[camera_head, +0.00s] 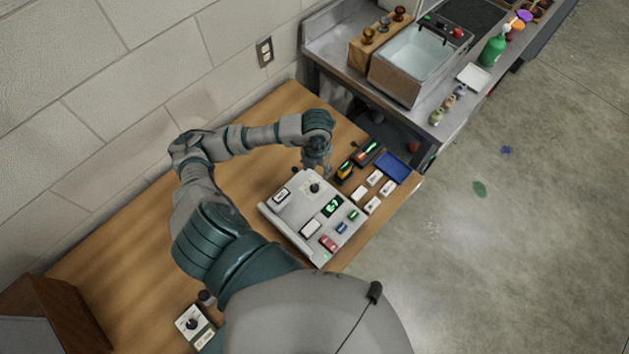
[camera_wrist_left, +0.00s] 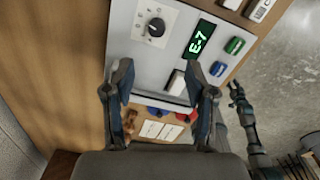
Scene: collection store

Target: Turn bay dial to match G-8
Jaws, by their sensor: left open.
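A pale grey control panel (camera_head: 290,218) lies on the wooden table. Its round black dial with a white pointer mark (camera_wrist_left: 156,27) is at the top of the left wrist view; it also shows in the head view (camera_head: 315,188). Beside the dial is a green-lit display (camera_wrist_left: 199,40), which appears to read E-7. My left gripper (camera_wrist_left: 162,98) is open and empty, its two fingers apart over the panel and the dial beyond the fingertips. In the head view it (camera_head: 318,168) is close to the dial. A dark gripper, seemingly my right (camera_wrist_left: 238,95), shows at the right.
Green and blue buttons (camera_wrist_left: 235,45) sit beside the display. A small box with a knob (camera_head: 195,326) is at lower left.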

